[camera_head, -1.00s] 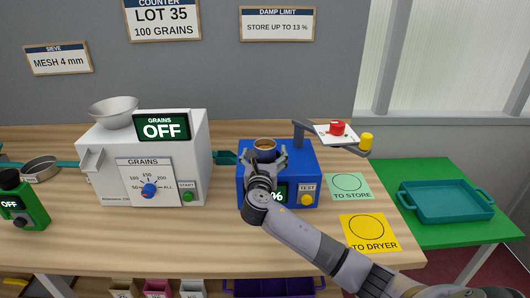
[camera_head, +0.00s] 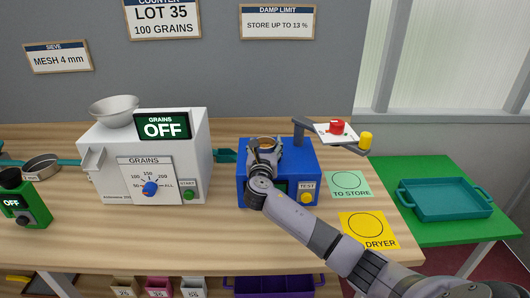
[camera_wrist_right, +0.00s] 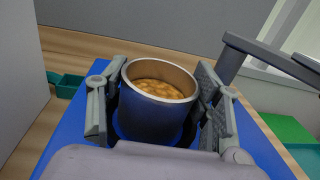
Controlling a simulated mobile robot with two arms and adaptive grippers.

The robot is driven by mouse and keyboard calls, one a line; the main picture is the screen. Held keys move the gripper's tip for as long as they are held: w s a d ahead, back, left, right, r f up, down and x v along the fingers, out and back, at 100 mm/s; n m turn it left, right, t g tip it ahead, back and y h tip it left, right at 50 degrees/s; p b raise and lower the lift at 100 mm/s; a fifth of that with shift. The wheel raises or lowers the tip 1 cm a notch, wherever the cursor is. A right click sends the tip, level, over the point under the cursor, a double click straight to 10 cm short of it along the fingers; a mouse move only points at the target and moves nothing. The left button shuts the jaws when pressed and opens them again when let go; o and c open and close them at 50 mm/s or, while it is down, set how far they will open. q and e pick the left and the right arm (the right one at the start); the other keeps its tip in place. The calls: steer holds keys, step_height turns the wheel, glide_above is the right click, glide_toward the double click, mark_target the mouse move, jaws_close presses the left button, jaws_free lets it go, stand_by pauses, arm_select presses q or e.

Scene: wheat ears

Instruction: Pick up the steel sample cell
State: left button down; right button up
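The steel sample cell is a round metal cup of golden grain, seen from above in the right wrist view (camera_wrist_right: 158,108). In the head view its rim (camera_head: 265,140) shows at the top of the blue tester (camera_head: 303,157). My right gripper (camera_head: 264,152) reaches over the tester's front to the cell. In the right wrist view the gripper's fingers (camera_wrist_right: 158,112) stand on either side of the cell, with narrow gaps showing between pads and wall, so it looks open. The cell's lower part is partly hidden by the gripper. My left gripper is not in view.
A white grain counter (camera_head: 193,140) stands left of the tester. A grey arm with a small plate (camera_head: 322,129) and red and yellow pieces is at the tester's right. A green card (camera_head: 362,190), a yellow card (camera_head: 390,222) and a teal tray (camera_head: 478,209) lie further right.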

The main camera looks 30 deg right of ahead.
steer(key=c, duration=0.7)
steer(key=shift+r, duration=0.15)
